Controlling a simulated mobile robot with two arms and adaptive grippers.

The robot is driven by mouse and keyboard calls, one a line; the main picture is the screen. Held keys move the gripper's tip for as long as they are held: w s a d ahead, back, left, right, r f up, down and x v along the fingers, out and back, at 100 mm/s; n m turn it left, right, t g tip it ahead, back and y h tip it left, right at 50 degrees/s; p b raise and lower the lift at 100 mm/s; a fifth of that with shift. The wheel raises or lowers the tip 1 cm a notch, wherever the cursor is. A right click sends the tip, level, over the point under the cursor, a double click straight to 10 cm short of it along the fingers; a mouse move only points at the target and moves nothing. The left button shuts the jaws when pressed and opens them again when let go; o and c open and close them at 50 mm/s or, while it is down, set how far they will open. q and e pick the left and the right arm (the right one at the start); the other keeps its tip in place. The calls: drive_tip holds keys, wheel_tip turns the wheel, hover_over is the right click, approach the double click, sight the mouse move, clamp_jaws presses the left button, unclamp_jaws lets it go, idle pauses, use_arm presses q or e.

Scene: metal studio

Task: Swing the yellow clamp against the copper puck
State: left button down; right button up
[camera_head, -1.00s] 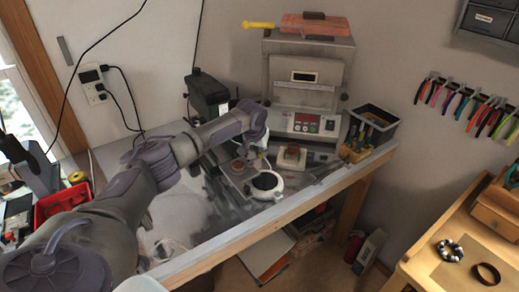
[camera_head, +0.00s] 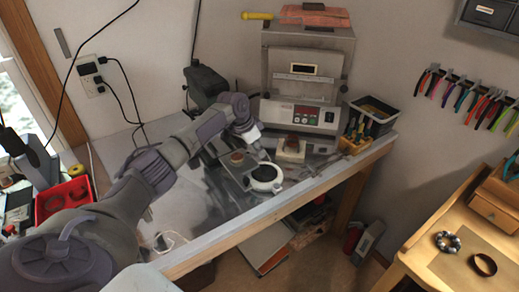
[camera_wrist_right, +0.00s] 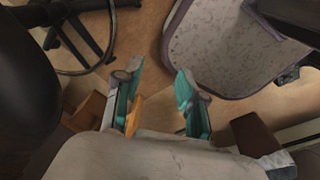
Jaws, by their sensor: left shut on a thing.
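The copper puck (camera_head: 237,156) appears as a small brown-red disc on a dark plate on the grey workbench. My left gripper (camera_head: 264,153) is at the right of the puck, just above and behind a round white pot with a dark top (camera_head: 264,178). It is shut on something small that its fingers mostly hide. I cannot make out the yellow clamp clearly. My right gripper (camera_wrist_right: 158,88) shows in the right wrist view with teal fingertips spread apart and nothing between them, above the floor.
A furnace (camera_head: 303,115) stands behind the work area with a yellow-handled tool (camera_head: 257,16) on top. A pale block with a reddish top (camera_head: 291,147) stands right of my left gripper. A bin of tools (camera_head: 371,118) stands farther right. A red tray (camera_head: 64,198) is at the left.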

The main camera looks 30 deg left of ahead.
use_arm(q)
drive_tip(key=shift+s+m, duration=0.2)
drive_tip(key=shift+m, duration=0.3)
drive_tip(key=c, duration=1.1)
unclamp_jaws()
drive_tip(key=shift+o, duration=0.2)
drive_tip(key=shift+r, duration=0.2)
drive_tip(key=v, duration=1.1)
drive_tip(key=shift+a+r, duration=0.25)
